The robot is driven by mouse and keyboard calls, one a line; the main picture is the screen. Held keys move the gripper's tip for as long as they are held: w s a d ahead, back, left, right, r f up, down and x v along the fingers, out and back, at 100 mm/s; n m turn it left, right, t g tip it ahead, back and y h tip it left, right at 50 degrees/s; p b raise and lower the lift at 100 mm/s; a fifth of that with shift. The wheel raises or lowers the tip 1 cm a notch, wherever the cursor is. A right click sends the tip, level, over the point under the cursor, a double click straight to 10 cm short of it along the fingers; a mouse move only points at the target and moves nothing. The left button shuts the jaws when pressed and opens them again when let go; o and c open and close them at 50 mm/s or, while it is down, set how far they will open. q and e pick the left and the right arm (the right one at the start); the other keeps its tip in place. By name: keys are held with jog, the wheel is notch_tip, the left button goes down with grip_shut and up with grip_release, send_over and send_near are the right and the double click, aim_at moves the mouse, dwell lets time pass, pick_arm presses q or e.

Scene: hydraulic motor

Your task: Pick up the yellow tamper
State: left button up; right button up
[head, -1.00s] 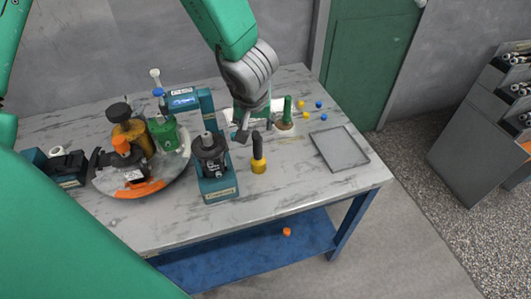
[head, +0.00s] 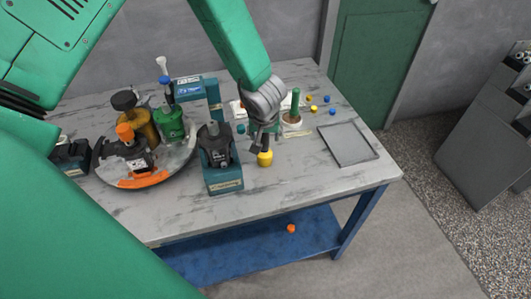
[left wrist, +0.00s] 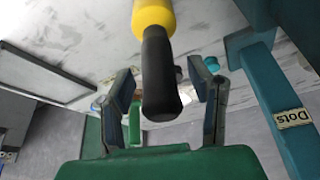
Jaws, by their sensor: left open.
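The yellow tamper (head: 265,158) stands upright on the marble table, with a yellow base and a black handle. In the head view my left gripper (head: 261,142) is right at it and hides most of the handle. In the left wrist view the tamper's black handle (left wrist: 158,75) reaches in between the two fingers of my left gripper (left wrist: 163,72). The fingers are open, with a gap on each side of the handle. The yellow base shows at the top of that view. My right gripper is not in view.
A teal press (head: 220,175) stands just left of the tamper. A round tray (head: 185,160) with bottles is farther left. A green-handled tool (head: 294,105) stands behind. A flat grey tray (head: 348,143) lies right, with small yellow and blue pieces behind it. The table front is clear.

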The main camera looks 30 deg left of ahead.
pick_arm(q)
jog(key=shift+s, duration=0.1)
grip_shut()
jog(key=shift+r, duration=0.1)
jog(key=shift+r, duration=0.1)
